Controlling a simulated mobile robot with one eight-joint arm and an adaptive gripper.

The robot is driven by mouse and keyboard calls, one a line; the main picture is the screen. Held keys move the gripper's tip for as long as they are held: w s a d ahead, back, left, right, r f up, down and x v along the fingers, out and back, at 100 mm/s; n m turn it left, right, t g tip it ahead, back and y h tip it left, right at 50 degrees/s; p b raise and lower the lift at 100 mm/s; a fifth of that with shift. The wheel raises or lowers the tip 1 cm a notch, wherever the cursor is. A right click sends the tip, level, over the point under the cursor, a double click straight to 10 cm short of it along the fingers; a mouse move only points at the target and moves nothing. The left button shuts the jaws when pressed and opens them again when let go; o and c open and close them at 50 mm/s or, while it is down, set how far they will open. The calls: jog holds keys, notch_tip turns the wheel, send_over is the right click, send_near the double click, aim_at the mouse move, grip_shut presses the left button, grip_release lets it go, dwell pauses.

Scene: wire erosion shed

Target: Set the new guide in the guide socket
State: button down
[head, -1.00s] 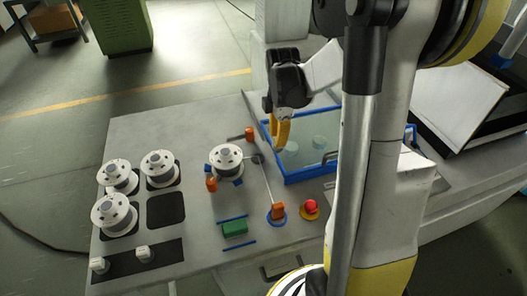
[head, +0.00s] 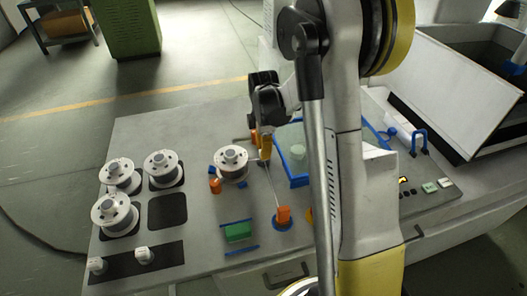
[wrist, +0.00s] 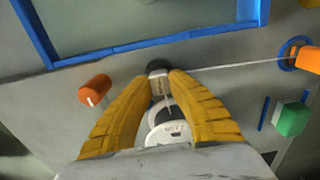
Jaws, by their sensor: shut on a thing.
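My gripper (head: 266,156) is over the wire's bend beside the near spool, pointing down. Its yellow fingers are shut on a small pale piece, which looks like the new guide (wrist: 157,86); it is mostly hidden by the fingers. Just beyond the tips in the wrist view is a round dark fitting that looks like the guide socket (wrist: 156,65). I cannot tell whether the guide touches it. A thin wire runs from there to the orange block (head: 283,214) on a blue ring. In the head view the gripper hides most of the socket.
A white spool (head: 230,158) stands close by, with an orange post (wrist: 94,90) on the other side. The blue-rimmed tank (wrist: 150,48) borders the socket. A green block (head: 238,231) lies nearer. Several spools and two small white pieces (head: 144,256) are at left.

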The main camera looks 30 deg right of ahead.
jog(key=shift+f, duration=0.15)
jog(key=c, duration=1.4)
grip_release()
jog(key=shift+o, duration=0.2)
notch_tip(320, 180, up, 12)
jog(key=p, duration=0.3)
jog(key=s+a+r+m+t, duration=0.3)
jog(key=s+a+r+m, duration=0.3)
jog(key=s+a+r, duration=0.15)
jog(key=s+a+r+m+t, duration=0.1)
jog(key=s+a+m+t, duration=0.3)
jog(key=s+a+m, duration=0.4)
jog(key=shift+s+r+m, duration=0.2)
jog(key=shift+s+m, duration=0.2)
jog(key=shift+s, duration=0.75)
